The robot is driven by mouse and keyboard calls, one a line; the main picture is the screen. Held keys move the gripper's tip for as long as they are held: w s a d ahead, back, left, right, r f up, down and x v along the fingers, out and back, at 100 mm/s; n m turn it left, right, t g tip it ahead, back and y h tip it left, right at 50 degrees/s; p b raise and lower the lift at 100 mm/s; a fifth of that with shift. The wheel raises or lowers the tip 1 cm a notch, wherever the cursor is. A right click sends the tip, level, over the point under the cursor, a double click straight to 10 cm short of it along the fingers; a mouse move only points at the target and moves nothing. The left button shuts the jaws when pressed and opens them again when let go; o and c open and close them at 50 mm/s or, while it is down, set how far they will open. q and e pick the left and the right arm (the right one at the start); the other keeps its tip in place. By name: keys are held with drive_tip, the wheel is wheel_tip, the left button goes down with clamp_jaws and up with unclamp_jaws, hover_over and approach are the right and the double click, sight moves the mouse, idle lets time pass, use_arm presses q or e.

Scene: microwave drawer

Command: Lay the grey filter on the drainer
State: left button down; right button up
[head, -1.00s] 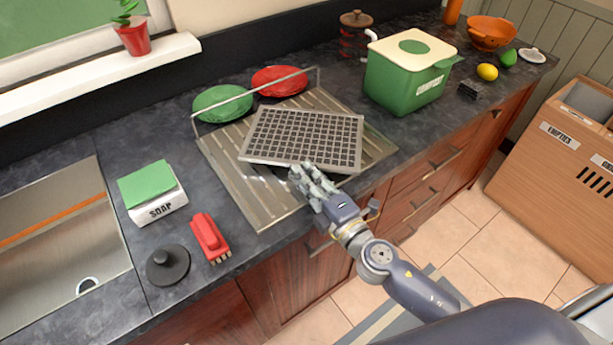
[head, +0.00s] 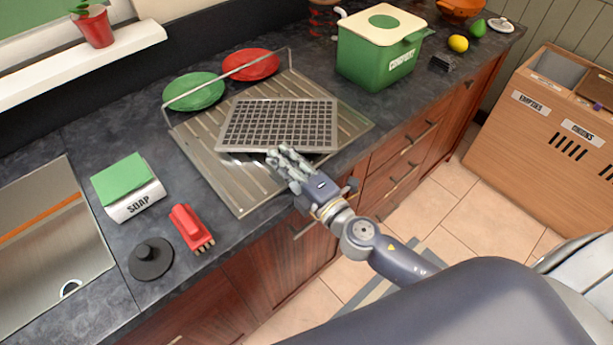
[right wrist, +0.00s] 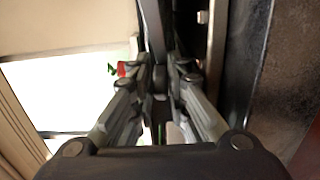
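The grey filter (head: 278,124), a square mesh panel in a pale frame, is over the metal drainer (head: 228,183), roughly level. I cannot tell whether it touches the drainer. My right gripper (head: 281,157) is at the filter's front edge, its fingers closed on that edge. In the right wrist view the fingers (right wrist: 162,68) stand either side of a thin dark grey bar, seemingly the filter edge-on. My left gripper is not in view.
A green plate (head: 194,91) and a red plate (head: 252,65) stand behind the drainer's wire rail. A green compost bin (head: 380,55) is to the right. A soap box (head: 132,198), red brush (head: 190,228) and dark stopper (head: 151,259) lie left, beside the sink (head: 45,240).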

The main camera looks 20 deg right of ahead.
drive_tip(key=shift+s+d+f+b, duration=0.15)
drive_tip(key=shift+s+f+b, duration=0.25)
drive_tip(key=shift+s+b, duration=0.25)
drive_tip(key=r+b+v, duration=0.1)
drive_tip(key=b+v, duration=0.3)
drive_tip(key=v, duration=0.6)
drive_tip(key=shift+s+b, duration=0.3)
drive_tip(key=shift+b, duration=0.1)
drive_tip(key=shift+d+r, duration=0.1)
drive_tip(key=shift+r, duration=0.05)
drive_tip(key=o, duration=1.9)
